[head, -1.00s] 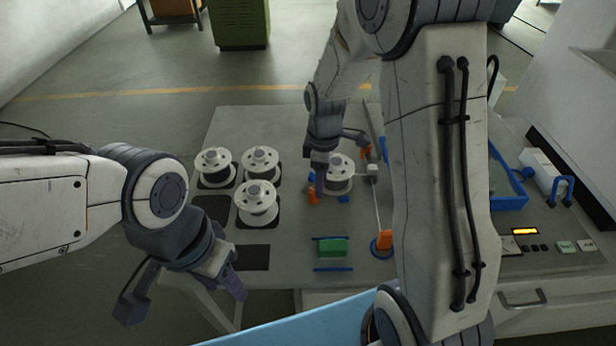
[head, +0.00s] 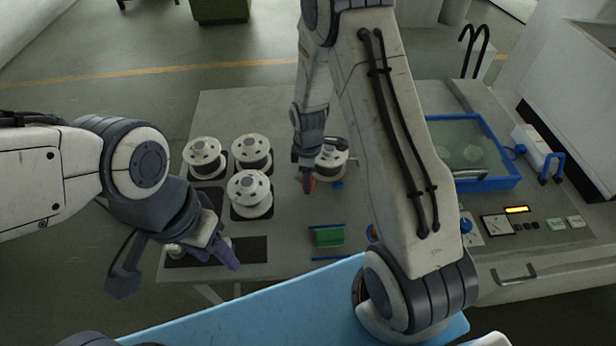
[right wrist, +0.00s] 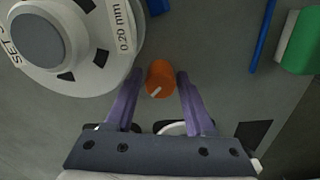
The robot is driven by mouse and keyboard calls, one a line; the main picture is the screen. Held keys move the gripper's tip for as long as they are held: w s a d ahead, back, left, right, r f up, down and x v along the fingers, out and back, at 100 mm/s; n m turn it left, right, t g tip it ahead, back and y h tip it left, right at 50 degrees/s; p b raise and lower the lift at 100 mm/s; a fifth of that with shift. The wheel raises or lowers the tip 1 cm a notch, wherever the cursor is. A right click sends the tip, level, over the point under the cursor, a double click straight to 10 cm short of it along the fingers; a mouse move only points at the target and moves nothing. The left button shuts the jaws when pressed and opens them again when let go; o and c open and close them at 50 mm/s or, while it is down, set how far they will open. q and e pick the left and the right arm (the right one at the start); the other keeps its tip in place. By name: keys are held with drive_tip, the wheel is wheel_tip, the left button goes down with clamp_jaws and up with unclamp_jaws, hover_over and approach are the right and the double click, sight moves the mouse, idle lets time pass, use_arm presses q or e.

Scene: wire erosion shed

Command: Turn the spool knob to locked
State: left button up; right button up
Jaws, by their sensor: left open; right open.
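The orange spool knob (right wrist: 160,78) has a white pointer line that slants to the lower left in the right wrist view. My right gripper (right wrist: 159,92) is open, with one purple finger on each side of the knob; I cannot tell whether they touch it. In the head view the right gripper (head: 307,184) is at the orange knob, which it mostly hides, beside the white spool (head: 331,160). That spool shows "0.20 mm" in the right wrist view (right wrist: 103,72). Any lock marks around the knob are not readable. My left gripper (head: 230,258) is open and empty over the table's front left.
Several white spools (head: 250,190) stand on dark pads at the left. A green block (head: 328,236) lies between blue strips in front. A blue-rimmed tray (head: 490,183) and control panel (head: 540,225) are at the right. My right forearm hides the table's middle right.

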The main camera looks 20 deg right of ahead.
drive_tip(key=shift+f, duration=0.3)
clamp_jaws()
